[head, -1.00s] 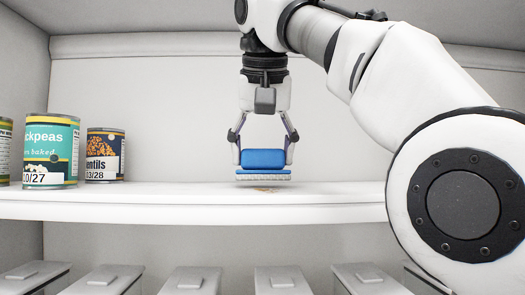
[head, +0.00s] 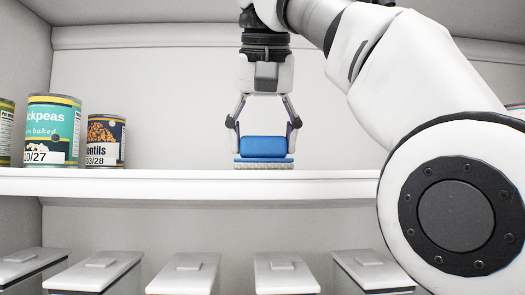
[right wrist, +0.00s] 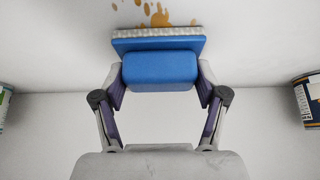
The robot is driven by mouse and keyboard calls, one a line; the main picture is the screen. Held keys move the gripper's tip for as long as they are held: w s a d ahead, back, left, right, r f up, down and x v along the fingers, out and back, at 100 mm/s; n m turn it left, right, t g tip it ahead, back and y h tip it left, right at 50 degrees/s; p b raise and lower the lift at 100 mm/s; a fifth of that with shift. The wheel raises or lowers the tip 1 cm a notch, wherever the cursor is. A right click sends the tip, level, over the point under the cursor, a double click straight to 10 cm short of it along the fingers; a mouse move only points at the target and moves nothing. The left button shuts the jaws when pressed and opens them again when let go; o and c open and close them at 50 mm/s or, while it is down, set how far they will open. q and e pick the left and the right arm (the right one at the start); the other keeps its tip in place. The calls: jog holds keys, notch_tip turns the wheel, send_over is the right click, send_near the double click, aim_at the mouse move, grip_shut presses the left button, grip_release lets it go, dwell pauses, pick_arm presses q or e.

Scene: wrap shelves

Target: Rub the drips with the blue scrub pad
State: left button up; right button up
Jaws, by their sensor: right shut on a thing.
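My right gripper (head: 264,125) is shut on the blue scrub pad (head: 264,146), with one finger on each side of its block handle. The pad is level, its pale bristled face down, at or just above the white shelf board; I cannot tell whether it touches. In the right wrist view the pad (right wrist: 160,70) shows with the gripper (right wrist: 160,95) around it. Orange-brown drips (right wrist: 155,14) lie on the white surface just beyond the pad's bristled edge. The drips do not show in the head view now. My left gripper is not in view.
Several cans stand left on the shelf (head: 180,183), among them a chickpeas can (head: 52,130) and a lentils can (head: 105,140). Lidded bins (head: 187,275) line the level below. A can edge (head: 516,110) shows far right. The shelf between the lentils can and the pad is clear.

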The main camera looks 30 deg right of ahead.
jog(key=shift+s+a, duration=0.2)
jog(key=shift+f, duration=0.15)
jog(key=shift+w+d+p, duration=0.4)
jog(key=shift+w, duration=0.1)
jog(key=shift+w+d+p, duration=0.45)
jog(key=shift+w+d, duration=0.05)
jog(key=shift+w, duration=0.35)
jog(key=shift+w+d+p, duration=0.2)
jog(key=shift+w+p, duration=0.15)
jog(key=shift+p, duration=0.05)
jog(key=shift+w+d+p, duration=0.4)
jog(key=shift+w+p, duration=0.05)
jog(key=shift+w, duration=0.15)
jog(key=shift+w+d+p, duration=0.35)
jog(key=shift+w+p, duration=0.1)
jog(key=shift+w, duration=0.1)
jog(key=shift+w+d, duration=0.1)
jog(key=shift+w, duration=0.05)
jog(key=shift+w+d+r+p, duration=0.2)
jog(key=shift+w+p, duration=0.15)
jog(key=shift+p, duration=0.2)
jog(key=shift+w+d+p, duration=0.35)
jog(key=shift+w+p, duration=0.15)
jog(key=shift+w, duration=0.1)
jog(key=shift+w+d+p, duration=0.35)
jog(key=shift+w+p, duration=0.1)
jog(key=shift+w, duration=0.15)
jog(key=shift+d+f, duration=0.1)
jog(key=shift+f, duration=0.1)
